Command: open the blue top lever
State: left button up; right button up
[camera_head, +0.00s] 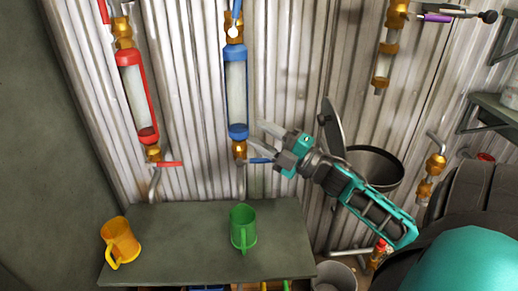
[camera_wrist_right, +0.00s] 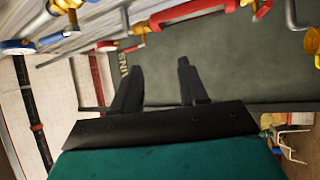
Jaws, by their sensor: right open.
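The blue top lever (camera_head: 236,9) stands roughly upright on the brass valve at the head of the blue-capped clear cylinder (camera_head: 236,88); the picture's top edge cuts its end. My right gripper (camera_head: 256,140) is open beside the cylinder's lower end, well below the top lever. Its fingers point left, near the lower blue lever (camera_head: 261,160); I cannot tell whether they touch anything. In the right wrist view the same open gripper (camera_wrist_right: 160,66) shows two dark fingers with nothing between them. My left gripper is not in view.
A red-framed cylinder (camera_head: 138,90) hangs left of the blue one. A dark table (camera_head: 185,225) below carries a yellow mug (camera_head: 120,242) and a green mug (camera_head: 243,228). A bin (camera_head: 375,165) with its lid raised stands behind my right arm. Corrugated wall (camera_head: 290,60) backs the pipes.

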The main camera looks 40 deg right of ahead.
jog(key=shift+s+a+f+m+h, duration=0.1)
jog(key=shift+a+f+m+h, duration=0.2)
jog(key=shift+f+m, duration=0.3)
jog(key=shift+s+a+f+m+h, duration=0.1)
jog(key=shift+a+f+m+h, duration=0.2)
jog(key=shift+f+m, duration=0.3)
jog(key=shift+a+f+m+h, duration=0.2)
jog(key=shift+f+m+h, duration=0.2)
jog(key=shift+f+m, duration=0.15)
jog(key=s+a+f+m+g+h, duration=0.1)
jog(key=s+a+f+m+g, duration=0.3)
jog(key=a+f, duration=0.6)
jog(key=s+a+f+m+g+h, duration=0.1)
jog(key=s+a+f+m+g, duration=0.4)
jog(key=s+a+f+m, duration=0.4)
notch_tip(320, 180, down, 4)
jog(key=shift+a+f+g+p, duration=0.1)
jog(key=shift+a+g+p, duration=0.2)
jog(key=shift+a, duration=0.75)
